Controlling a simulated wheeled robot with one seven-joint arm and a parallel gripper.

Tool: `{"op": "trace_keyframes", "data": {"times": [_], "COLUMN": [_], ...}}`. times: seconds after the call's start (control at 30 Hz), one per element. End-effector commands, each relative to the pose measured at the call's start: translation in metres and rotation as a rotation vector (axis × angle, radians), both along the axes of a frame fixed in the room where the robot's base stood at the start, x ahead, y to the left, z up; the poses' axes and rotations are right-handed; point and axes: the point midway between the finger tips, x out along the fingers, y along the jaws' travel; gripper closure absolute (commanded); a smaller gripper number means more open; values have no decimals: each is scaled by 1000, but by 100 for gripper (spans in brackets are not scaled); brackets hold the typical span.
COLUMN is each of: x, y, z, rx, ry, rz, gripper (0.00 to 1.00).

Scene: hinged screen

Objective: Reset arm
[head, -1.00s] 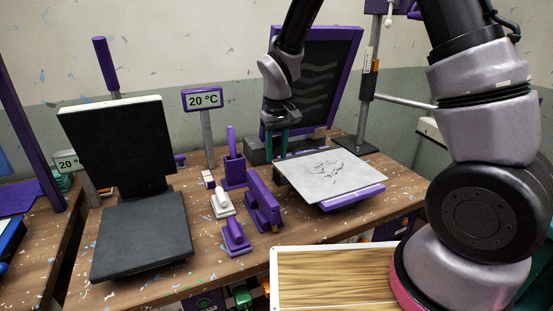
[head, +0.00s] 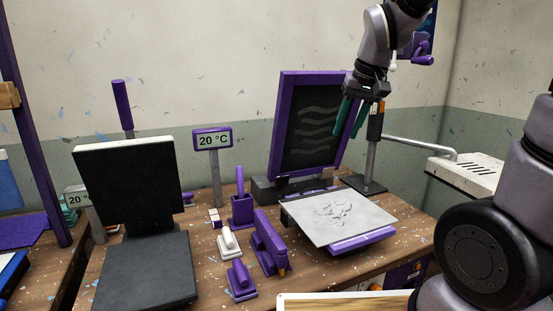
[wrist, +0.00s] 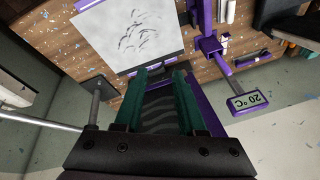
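My gripper (head: 348,128) is raised in the air by the upper right edge of the hinged screen. In the wrist view my gripper (wrist: 161,80) shows two green fingers standing apart with nothing between them. The purple-framed hinged screen (head: 312,125) stands raised, leaning slightly back, with wavy grey lines on its dark mesh. In front of it a light grey sheet (head: 338,216) with dark line marks lies on a purple platen (head: 362,241). In the wrist view the sheet (wrist: 130,33) lies beyond the fingertips. The screen (wrist: 170,110) is partly hidden behind the fingers there.
A black heat press (head: 125,175) stands open at the left, with a 20 °C display (head: 212,139) beside it. Small purple and white tools (head: 240,275) stand mid-table. A grey post (head: 374,160) and a white vented box (head: 468,172) are at the right. The air above the table is open.

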Motion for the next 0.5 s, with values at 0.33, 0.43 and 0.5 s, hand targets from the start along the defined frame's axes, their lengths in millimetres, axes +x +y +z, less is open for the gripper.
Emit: {"op": "trace_keyframes", "data": {"times": [0.33, 0.43, 0.5], "x": [-77, -94, -101], "y": [-64, -72, -76], "z": [64, 71, 74], "rx": [110, 129, 138], "ry": [-168, -200, -218], "rz": [-226, -267, -287], "gripper": [61, 61, 61]}}
